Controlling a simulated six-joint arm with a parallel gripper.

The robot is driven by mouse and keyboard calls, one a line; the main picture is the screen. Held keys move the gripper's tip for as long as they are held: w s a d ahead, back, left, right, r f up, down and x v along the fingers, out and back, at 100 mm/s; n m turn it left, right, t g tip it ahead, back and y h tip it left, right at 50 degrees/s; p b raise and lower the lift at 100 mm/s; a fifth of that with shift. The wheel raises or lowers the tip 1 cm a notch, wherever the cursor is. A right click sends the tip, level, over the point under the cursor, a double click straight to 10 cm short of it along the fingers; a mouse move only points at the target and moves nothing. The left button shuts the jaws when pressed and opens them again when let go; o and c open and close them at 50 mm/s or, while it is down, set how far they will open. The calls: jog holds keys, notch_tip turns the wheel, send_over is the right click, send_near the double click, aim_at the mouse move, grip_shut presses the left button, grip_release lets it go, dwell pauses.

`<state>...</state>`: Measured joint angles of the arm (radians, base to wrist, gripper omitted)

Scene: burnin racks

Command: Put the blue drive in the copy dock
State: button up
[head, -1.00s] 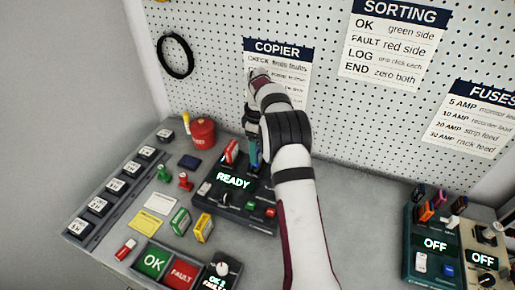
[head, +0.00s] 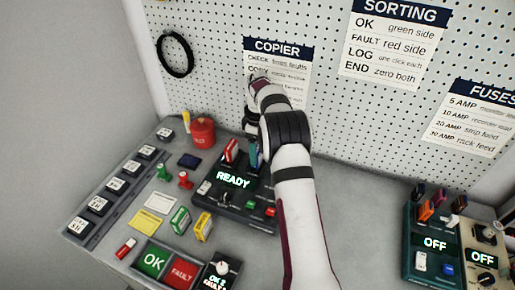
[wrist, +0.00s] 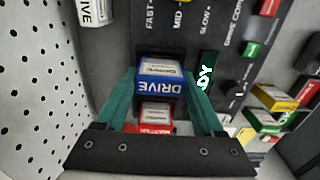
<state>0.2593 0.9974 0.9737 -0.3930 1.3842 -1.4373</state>
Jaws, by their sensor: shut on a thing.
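The blue drive (wrist: 160,82), with a white label, is between the two teal fingers of my gripper (wrist: 158,92) in the wrist view. My gripper is shut on it. The copier (head: 248,205) is a dark unit with a lit READY display. A red drive (head: 231,150) stands upright in it, left of my gripper (head: 254,155); it also shows in the wrist view (wrist: 155,113). The blue drive is at the copier's back right part. My arm and fingers hide most of it in the head view, and I cannot tell how deep it sits.
Green and yellow boxes (head: 202,227) stand in front of the copier. A red canister (head: 202,132) and a dark blue flat piece (head: 189,160) lie to its left. OK and FAULT pads (head: 153,262) are at the front.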

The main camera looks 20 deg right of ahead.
jog(key=shift+f, duration=0.7)
dwell(1.1)
jog(key=o, duration=1.4)
jog(key=shift+o, duration=0.2)
jog(key=shift+r, duration=3.5)
